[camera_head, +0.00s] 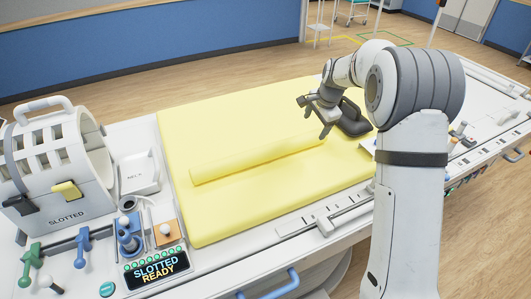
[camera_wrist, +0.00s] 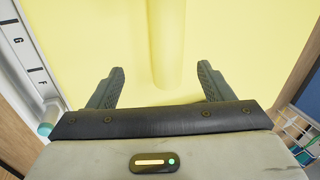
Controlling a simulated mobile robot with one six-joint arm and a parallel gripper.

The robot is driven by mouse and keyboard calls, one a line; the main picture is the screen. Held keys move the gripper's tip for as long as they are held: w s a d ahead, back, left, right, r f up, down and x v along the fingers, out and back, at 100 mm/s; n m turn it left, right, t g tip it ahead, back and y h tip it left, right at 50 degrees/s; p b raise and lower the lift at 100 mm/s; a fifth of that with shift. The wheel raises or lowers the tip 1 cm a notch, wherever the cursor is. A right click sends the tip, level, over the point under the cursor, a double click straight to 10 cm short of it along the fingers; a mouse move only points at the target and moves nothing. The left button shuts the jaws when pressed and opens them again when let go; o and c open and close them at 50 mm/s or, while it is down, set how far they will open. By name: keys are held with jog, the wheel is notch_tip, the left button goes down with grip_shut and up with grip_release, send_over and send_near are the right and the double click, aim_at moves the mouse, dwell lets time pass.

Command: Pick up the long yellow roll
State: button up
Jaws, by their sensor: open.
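The long yellow roll (camera_head: 255,155) lies on the yellow mat (camera_head: 215,222) in the middle of the white table. It runs from the left part of the mat toward my gripper. My gripper (camera_head: 315,116) is above the roll's right end in the head view, its fingers apart and empty. In the wrist view the two fingers (camera_wrist: 160,84) are spread wide, and the roll (camera_wrist: 166,45) passes upward between their lines, a little right of centre. The roll's near end seems to lie close to the gripper body; I cannot tell the height gap.
A white slotted coil (camera_head: 55,165) stands at the left end, with coloured knobs and a display (camera_head: 157,269) in front. A dark grey cushioned piece (camera_head: 353,120) lies beside my gripper on the right. A rail (camera_head: 335,212) runs along the table's front edge. The mat around the roll is clear.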

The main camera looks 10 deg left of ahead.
aim_at(306, 136)
jog(key=shift+m, duration=0.3)
jog(key=p+x, duration=0.1)
jog(key=x, duration=0.5)
jog(key=w+p+x, duration=0.1)
jog(key=x, duration=0.3)
jog(key=shift+a+r+p, duration=0.1)
jog(key=shift+a+p, duration=0.25)
jog(key=shift+a, duration=0.05)
jog(key=shift+c, duration=0.3)
jog(key=c, duration=1.1)
jog(key=shift+r, duration=0.15)
